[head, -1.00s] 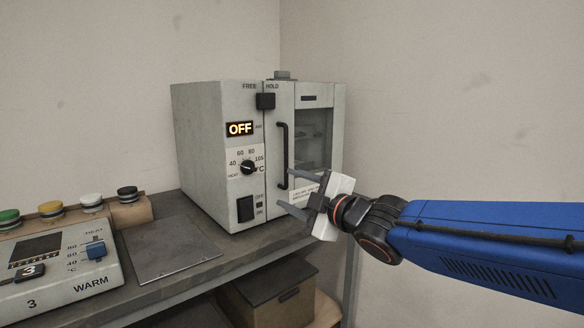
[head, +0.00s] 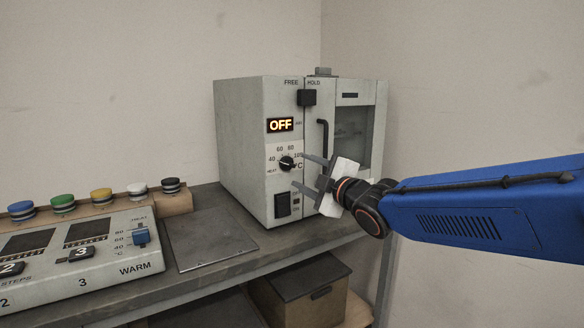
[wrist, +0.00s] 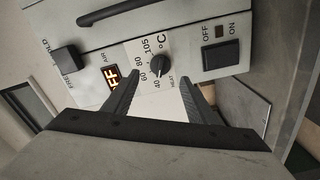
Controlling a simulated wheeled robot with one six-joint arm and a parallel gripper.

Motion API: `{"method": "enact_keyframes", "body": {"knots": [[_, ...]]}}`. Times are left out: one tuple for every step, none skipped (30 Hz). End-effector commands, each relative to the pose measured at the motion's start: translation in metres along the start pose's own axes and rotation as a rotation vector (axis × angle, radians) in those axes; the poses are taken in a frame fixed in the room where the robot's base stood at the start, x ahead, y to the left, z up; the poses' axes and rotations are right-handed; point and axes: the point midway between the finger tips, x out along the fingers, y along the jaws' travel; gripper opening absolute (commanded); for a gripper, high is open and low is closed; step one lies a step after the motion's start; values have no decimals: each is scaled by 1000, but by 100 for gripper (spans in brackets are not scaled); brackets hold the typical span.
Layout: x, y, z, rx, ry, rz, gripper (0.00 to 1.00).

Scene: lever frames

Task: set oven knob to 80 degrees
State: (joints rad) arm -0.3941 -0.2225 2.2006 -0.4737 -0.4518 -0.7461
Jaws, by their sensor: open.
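The oven knob (head: 286,163) is a small black dial on the front panel of the grey oven (head: 240,150). Its scale reads 40, 60, 80 and 105; I cannot tell clearly which mark its pointer faces. My gripper (head: 300,172) is open and empty, its fingers pointing at the panel just right of the knob in the head view. In the wrist view the knob (wrist: 159,66) shows between and beyond the two fingertips (wrist: 160,80), apart from them. The display (head: 281,125) above the knob reads OFF.
A black OFF/ON rocker switch (head: 283,204) is below the knob. A FREE/HOLD slider (head: 307,97) and a black door handle (head: 323,138) are nearby. A WARM control panel (head: 90,245) with several coloured buttons stands left, with a flat grey plate (head: 210,238) between.

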Motion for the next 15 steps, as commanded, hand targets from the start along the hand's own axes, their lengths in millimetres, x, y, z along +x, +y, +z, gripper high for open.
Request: {"method": "enact_keyframes", "body": {"knots": [[8,-1,0,1,0,-2,52],[13,-1,0,1,0,-2,52],[19,-1,0,1,-1,-1,52],[23,-1,0,1,0,-2,52],[28,-1,0,1,0,-2,52],[33,-1,0,1,0,-2,52],[37,-1,0,1,0,-2,52],[41,-1,0,1,0,-1,52],[46,-1,0,0,0,-1,52],[49,-1,0,0,0,-1,52],[53,-1,0,0,0,-1,52],[56,-1,0,0,0,-1,52],[59,-1,0,0,0,-1,52],[61,0,0,0,0,-1,52],[63,0,0,1,0,0,52]]}}
